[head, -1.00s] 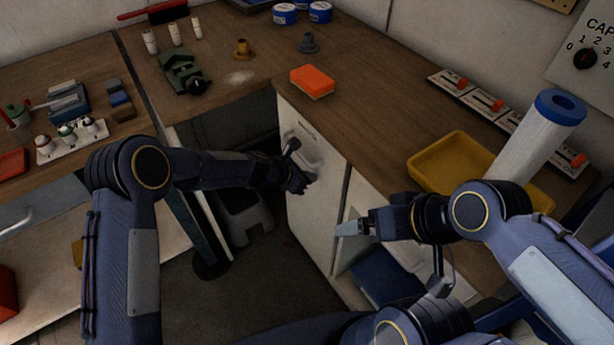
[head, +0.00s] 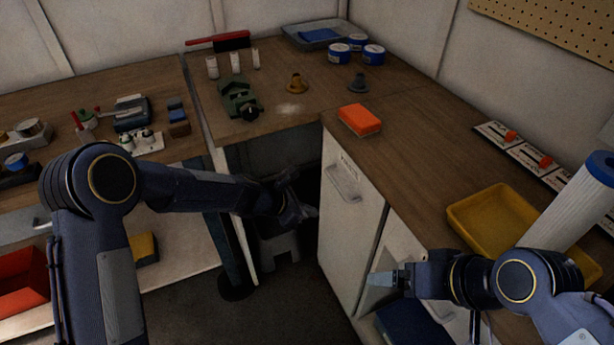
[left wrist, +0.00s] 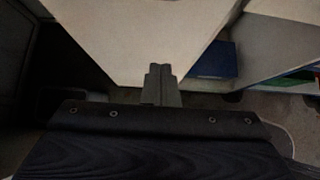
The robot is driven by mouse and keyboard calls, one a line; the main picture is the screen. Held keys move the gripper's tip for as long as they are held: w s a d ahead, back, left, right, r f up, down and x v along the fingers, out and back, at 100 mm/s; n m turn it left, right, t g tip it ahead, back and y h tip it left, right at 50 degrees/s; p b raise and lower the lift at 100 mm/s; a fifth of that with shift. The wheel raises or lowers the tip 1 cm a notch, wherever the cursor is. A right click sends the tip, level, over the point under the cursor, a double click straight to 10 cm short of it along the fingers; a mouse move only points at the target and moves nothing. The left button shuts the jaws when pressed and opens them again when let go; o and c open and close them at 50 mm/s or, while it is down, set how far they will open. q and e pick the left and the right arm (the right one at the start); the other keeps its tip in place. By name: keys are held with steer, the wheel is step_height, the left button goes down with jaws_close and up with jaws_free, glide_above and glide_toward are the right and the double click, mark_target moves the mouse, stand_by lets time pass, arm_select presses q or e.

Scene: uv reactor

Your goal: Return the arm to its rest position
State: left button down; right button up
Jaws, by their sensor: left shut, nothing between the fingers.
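My left gripper (head: 303,212) hangs at the end of the left arm, low in the dark gap left of the white cabinet door (head: 350,225), apart from its handle (head: 343,183). In the left wrist view its two fingers (left wrist: 160,72) are together with nothing between them, and a pale panel lies beyond them. My right gripper (head: 383,279) points left, in front of the lower cabinet beneath the yellow tray. Its fingers show side-on, so I cannot tell whether they are apart; no held object shows.
The wooden counter carries an orange sponge (head: 359,119), a yellow tray (head: 478,215), a white filter cylinder (head: 578,205) and a green device (head: 238,97). A grey step stool (head: 281,247) stands in the gap under the corner. Open floor lies between my arms.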

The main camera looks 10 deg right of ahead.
arm_select(q)
steer(key=shift+r, duration=0.1)
steer(key=s+a+r+m+p, duration=0.1)
steer(key=s+a+r+m, duration=0.2)
steer(key=a+r, duration=0.25)
steer(key=s+a+r+m+t+p, duration=0.1)
steer(key=s+a+r+m, duration=0.15)
steer(key=a+r, duration=0.3)
steer(key=s+a+r+m+p, duration=0.1)
steer(key=s+a+r+m, duration=0.2)
steer(key=r, duration=0.4)
steer(key=s+a+r+m+t+y+p, duration=0.1)
steer(key=s+a+m, duration=0.4)
steer(key=s, duration=0.5)
steer(key=s+a+r+m+t+y+p, duration=0.1)
steer(key=s+a+m+y, duration=0.3)
steer(key=s+a, duration=0.6)
steer(key=shift+s+a+r+m, duration=0.3)
steer(key=shift+r+m, duration=0.2)
steer(key=shift+m, duration=0.45)
